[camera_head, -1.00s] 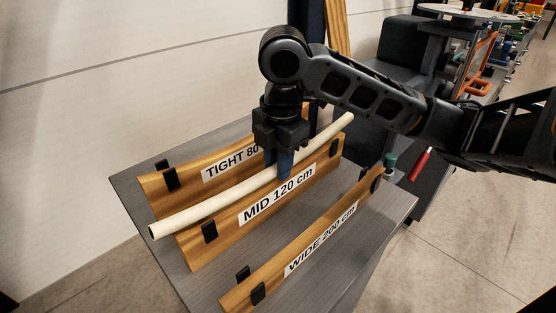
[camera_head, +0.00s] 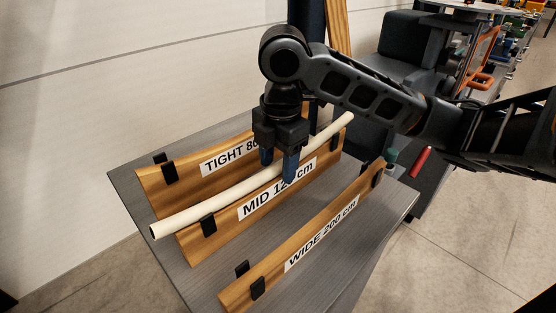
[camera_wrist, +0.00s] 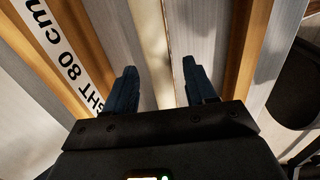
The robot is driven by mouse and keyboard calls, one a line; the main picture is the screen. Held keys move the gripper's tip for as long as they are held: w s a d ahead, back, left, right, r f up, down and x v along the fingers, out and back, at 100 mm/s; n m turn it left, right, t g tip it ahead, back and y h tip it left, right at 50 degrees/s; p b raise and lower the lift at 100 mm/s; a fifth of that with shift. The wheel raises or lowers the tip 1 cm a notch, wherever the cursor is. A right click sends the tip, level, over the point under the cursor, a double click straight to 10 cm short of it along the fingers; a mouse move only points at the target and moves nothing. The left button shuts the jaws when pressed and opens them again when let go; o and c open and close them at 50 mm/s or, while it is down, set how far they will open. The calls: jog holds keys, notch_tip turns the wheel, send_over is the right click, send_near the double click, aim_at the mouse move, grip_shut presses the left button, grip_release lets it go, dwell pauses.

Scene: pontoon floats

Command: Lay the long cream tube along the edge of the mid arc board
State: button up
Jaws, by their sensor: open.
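The long cream tube (camera_head: 226,197) lies lengthwise along the top edge of the mid arc board (camera_head: 192,250), labelled MID 120 cm. Its near left end overhangs that board's end, and its far end reaches past the far right. A black clip (camera_head: 208,226) on the board's face stands just below the tube. My gripper (camera_head: 278,170) is open around the tube's middle, one finger on each side. In the wrist view the tube (camera_wrist: 152,45) runs between the two spread fingers, apart from both. Whether it touches the board all along its length cannot be told.
The TIGHT 80 cm board (camera_head: 190,170) stands behind, close to the left finger. The WIDE 200 cm board (camera_head: 320,240) stands in front, with clear grey tabletop (camera_head: 230,262) between it and the mid board.

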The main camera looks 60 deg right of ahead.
jog(key=r, duration=0.7)
jog(key=shift+s+a+r+p, duration=0.1)
jog(key=shift+s+r+p, duration=0.1)
jog(key=shift+r+p, duration=0.15)
